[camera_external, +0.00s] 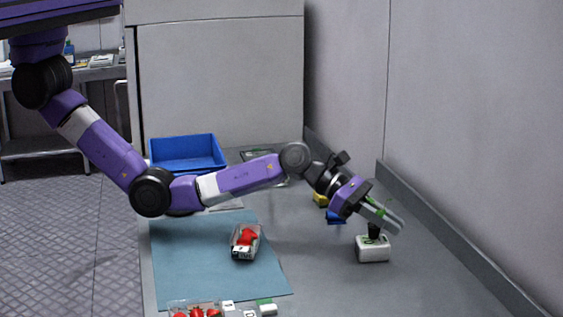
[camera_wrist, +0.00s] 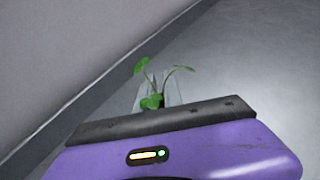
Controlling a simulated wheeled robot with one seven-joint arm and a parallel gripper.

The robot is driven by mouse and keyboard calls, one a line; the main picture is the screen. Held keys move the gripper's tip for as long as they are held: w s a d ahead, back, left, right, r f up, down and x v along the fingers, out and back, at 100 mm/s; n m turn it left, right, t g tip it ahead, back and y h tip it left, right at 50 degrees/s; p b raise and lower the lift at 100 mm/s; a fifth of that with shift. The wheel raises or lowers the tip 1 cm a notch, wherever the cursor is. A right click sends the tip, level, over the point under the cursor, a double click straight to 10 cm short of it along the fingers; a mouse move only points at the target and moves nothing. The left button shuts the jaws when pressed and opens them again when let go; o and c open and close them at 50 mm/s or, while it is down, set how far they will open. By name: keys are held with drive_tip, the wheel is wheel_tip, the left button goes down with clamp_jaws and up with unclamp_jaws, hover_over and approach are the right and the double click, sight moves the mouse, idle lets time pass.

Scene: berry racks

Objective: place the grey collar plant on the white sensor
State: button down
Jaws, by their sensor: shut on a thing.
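My gripper (camera_external: 386,217), tilted down to the right, is shut on the plant on the right side of the counter. The plant's green leaves (camera_external: 380,208) show around the fingers, and a dark lower part (camera_external: 374,231) shows below them. The white sensor (camera_external: 373,249), a small white box, stands directly under this dark part. They appear to touch, but the exact contact is too small to tell. In the wrist view the plant's leaves (camera_wrist: 150,88) show beyond my purple gripper body. Its base is hidden there, and a grey collar cannot be made out clearly.
A blue mat (camera_external: 190,265) holds a clear punnet with red berries (camera_external: 245,241). More berries and small white blocks lie at the front edge. A blue tray (camera_external: 187,152) stands at the back. Yellow (camera_external: 320,199) and blue (camera_external: 335,217) pieces lie left of the sensor. A raised edge runs along the right wall.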

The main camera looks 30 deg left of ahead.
drive_tip(key=shift+f, duration=0.3)
drive_tip(key=c, duration=1.5)
unclamp_jaws()
drive_tip(key=shift+f, duration=0.1)
drive_tip(key=shift+r, duration=0.2)
drive_tip(key=shift+a+r, duration=0.1)
drive_tip(key=shift+a, duration=0.25)
drive_tip(key=p+v, duration=0.1)
drive_tip(key=v, duration=1)
drive_tip(key=shift+a, duration=0.15)
